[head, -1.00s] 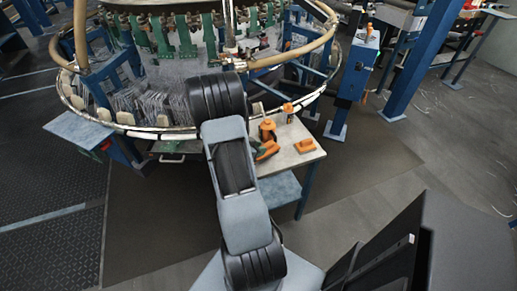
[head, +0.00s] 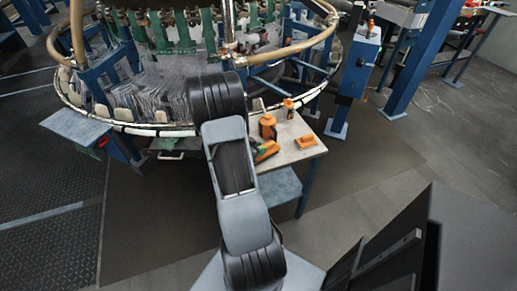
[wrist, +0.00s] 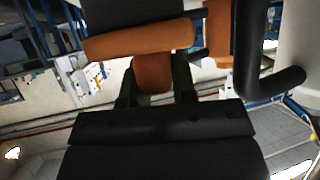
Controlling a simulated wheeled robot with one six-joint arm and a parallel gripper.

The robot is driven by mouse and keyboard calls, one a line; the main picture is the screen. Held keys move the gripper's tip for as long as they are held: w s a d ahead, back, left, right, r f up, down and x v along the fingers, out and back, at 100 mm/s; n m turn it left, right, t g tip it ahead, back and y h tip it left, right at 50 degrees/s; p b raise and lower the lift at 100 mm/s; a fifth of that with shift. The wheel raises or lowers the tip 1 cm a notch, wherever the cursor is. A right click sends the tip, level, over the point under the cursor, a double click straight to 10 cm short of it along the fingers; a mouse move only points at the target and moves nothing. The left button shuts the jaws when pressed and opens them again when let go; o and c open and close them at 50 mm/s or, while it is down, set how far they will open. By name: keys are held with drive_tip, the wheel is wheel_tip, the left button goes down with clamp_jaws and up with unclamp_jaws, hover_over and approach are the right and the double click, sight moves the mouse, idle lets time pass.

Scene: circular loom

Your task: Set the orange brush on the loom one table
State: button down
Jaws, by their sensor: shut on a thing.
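In the wrist view an orange brush (wrist: 140,40) with a black block along its top is held by its short orange handle between the dark fingers of my gripper (wrist: 155,88). The gripper is shut on it. In the head view my arm hides both the gripper and the held brush. A light-topped table (head: 285,157) stands beside the circular loom (head: 190,128), right of my arm.
On the table are an orange container (head: 267,127), an orange and green tool (head: 265,151), an orange block (head: 306,143) and a small orange-topped bottle (head: 288,104). The table's front right corner is bare. Dark panels (head: 400,250) stand at lower right.

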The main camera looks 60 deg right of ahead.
drive_tip(key=shift+f, duration=0.4)
drive_tip(key=c, duration=0.8)
unclamp_jaws()
drive_tip(key=shift+c, duration=0.2)
drive_tip(key=shift+r, duration=0.1)
drive_tip(key=p+v, duration=0.2)
drive_tip(key=v, duration=1.1)
drive_tip(key=shift+w+a+r, duration=0.15)
drive_tip(key=shift+a, duration=0.2)
